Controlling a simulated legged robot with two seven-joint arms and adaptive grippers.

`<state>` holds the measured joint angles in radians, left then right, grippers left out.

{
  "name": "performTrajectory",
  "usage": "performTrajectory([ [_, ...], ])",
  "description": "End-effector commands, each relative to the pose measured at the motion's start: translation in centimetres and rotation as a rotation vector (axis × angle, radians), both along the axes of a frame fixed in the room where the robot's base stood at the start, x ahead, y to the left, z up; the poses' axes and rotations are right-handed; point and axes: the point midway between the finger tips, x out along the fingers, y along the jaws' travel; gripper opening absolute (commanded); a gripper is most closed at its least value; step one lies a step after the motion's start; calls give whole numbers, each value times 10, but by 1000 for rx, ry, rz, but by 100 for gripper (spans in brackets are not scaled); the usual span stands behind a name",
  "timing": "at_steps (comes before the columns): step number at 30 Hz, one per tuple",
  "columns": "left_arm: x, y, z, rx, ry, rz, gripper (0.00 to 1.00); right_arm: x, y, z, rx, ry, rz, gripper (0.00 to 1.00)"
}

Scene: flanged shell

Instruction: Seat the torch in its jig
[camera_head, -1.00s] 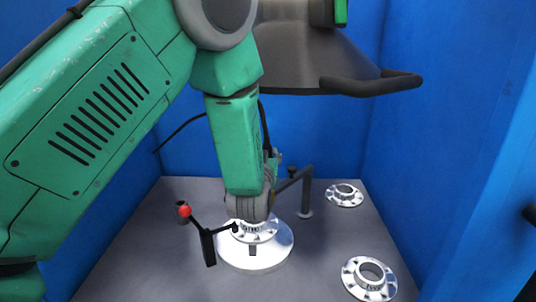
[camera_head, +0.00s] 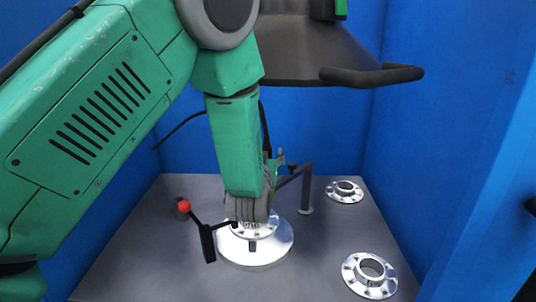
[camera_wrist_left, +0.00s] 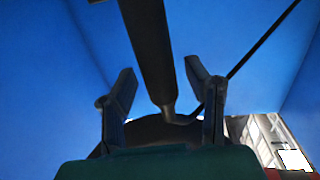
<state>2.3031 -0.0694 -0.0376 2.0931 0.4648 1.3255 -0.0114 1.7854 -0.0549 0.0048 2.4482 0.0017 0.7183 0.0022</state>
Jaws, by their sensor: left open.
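My left gripper (camera_wrist_left: 158,68) is open in the wrist view, one dark finger on each side. A dark, slanted bar with a bent lower end shows between the fingers; I cannot tell whether it is the torch, or whether it touches them. In the head view my left arm points down over a shiny round plate (camera_head: 270,254), its wrist hiding most of the gripper. A flange part shows on the plate under the wrist. A black bent post (camera_head: 306,190) stands behind, right of the wrist. I cannot clearly pick out torch or jig. My right gripper is out of view.
Two loose silver flanges lie on the grey table, one near front right (camera_head: 369,275) and one at back right (camera_head: 344,191). A red-knobbed lever (camera_head: 184,206) with a black block (camera_head: 207,243) stands left of the plate. Blue walls (camera_head: 450,150) close in the sides and back.

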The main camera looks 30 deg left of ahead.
Motion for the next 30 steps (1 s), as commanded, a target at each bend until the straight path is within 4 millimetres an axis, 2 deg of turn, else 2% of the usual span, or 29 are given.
performTrajectory([
  [15, -87, -41, 2, 2, 1, -2, 43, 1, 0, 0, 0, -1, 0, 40],
  [21, -102, -47, 2, 0, -1, 0, 43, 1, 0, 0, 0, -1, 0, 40],
  [30, -103, -47, 2, 0, -1, 0, 43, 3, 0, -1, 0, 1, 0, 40],
])
